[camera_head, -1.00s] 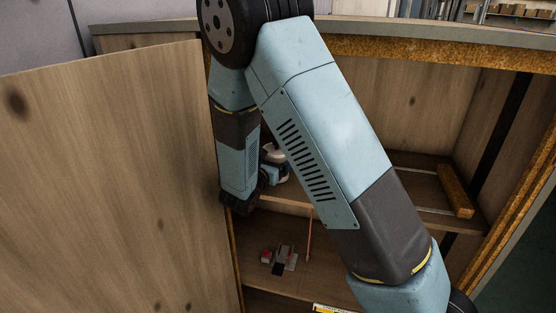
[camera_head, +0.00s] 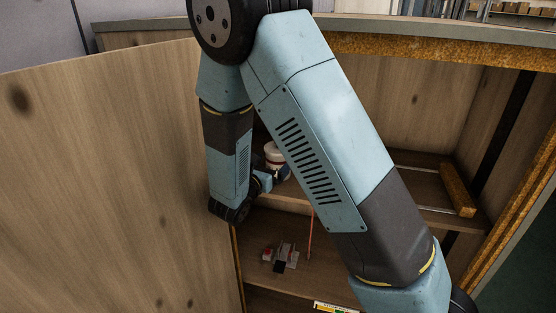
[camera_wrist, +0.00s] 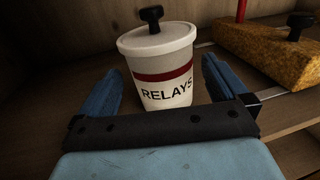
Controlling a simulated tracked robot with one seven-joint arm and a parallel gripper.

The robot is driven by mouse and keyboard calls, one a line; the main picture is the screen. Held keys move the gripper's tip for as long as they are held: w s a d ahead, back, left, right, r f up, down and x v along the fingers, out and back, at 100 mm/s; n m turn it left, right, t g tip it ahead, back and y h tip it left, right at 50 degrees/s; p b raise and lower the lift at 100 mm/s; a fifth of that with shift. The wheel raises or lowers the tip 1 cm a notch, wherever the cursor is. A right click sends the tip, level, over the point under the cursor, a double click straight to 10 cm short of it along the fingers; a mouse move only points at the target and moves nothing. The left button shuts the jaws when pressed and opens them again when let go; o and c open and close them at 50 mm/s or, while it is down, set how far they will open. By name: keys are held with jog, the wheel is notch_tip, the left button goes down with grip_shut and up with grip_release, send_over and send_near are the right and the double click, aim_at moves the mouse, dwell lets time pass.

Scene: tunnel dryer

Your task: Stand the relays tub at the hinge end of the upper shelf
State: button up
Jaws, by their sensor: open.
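The relays tub (camera_wrist: 165,75) is white with a dark red band, black lettering and a lid with a black knob. It stands upright on the upper shelf (camera_wrist: 55,95). In the head view the tub (camera_head: 275,158) shows partly behind my arm, near the left end of the shelf, by the open door (camera_head: 110,180). My gripper (camera_wrist: 161,66) is open, its blue fingers on either side of the tub's near side. A gap shows between the tub and my palm. Whether a finger touches the tub I cannot tell.
A rough tan block (camera_wrist: 262,58) with a black knob lies right of the tub; it also shows in the head view (camera_head: 456,190). Small red and grey items (camera_head: 282,256) sit on the shelf below. The shelf between tub and block looks clear.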

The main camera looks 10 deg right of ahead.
jog(key=v, duration=0.7)
jog(key=shift+s, duration=0.1)
